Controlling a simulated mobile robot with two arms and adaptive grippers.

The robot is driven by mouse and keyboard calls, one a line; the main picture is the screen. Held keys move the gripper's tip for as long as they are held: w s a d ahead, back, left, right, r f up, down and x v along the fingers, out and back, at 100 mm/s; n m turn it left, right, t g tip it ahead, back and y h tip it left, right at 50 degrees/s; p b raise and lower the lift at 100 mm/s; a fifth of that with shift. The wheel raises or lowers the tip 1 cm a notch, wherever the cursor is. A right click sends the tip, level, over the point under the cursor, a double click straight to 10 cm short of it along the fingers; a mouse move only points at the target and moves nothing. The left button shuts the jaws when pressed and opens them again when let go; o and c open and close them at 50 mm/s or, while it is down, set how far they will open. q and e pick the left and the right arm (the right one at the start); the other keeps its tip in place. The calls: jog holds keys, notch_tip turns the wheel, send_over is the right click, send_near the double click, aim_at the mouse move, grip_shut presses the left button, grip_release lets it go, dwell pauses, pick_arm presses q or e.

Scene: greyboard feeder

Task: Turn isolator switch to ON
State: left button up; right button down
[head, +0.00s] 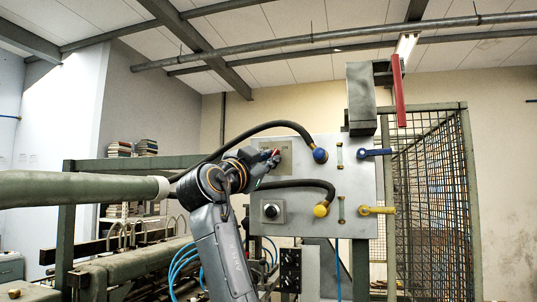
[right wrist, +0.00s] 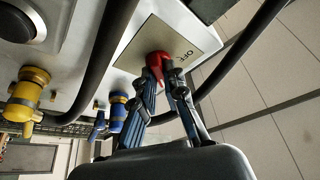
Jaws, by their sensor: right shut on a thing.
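The isolator switch is a red knob (right wrist: 154,60) on a pale square plate (right wrist: 186,38) in the right wrist view. The word OFF is readable on the plate beside the knob. My right gripper (right wrist: 168,76) is shut on the red knob, with its fingers on either side of it. In the head view my right gripper (head: 271,160) reaches the upper left of the grey panel (head: 350,223) and hides much of the switch. The knob's exact angle is hard to tell. My left gripper is not in view.
Black hoses run to a blue connector (head: 320,155) and a yellow connector (head: 321,210). A blue valve lever (head: 375,153) and a yellow one (head: 378,210) stick out on the right. A black round knob (head: 271,211) sits below the switch. A mesh guard (head: 432,200) stands to the right.

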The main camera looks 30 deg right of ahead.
jog(key=shift+r+m+g+p, duration=0.2)
jog(key=shift+m+g+p, duration=0.2)
jog(key=shift+m, duration=0.35)
jog(key=shift+r+m+g+p, duration=0.25)
jog(key=shift+m+g, duration=0.15)
jog(key=shift+m, duration=0.35)
jog(key=shift+f, duration=0.1)
jog(key=c, duration=1.4)
grip_release()
jog(key=shift+d+f, duration=0.1)
jog(key=shift+f, duration=0.1)
jog(key=shift+w, duration=0.1)
jog(key=v, duration=1.2)
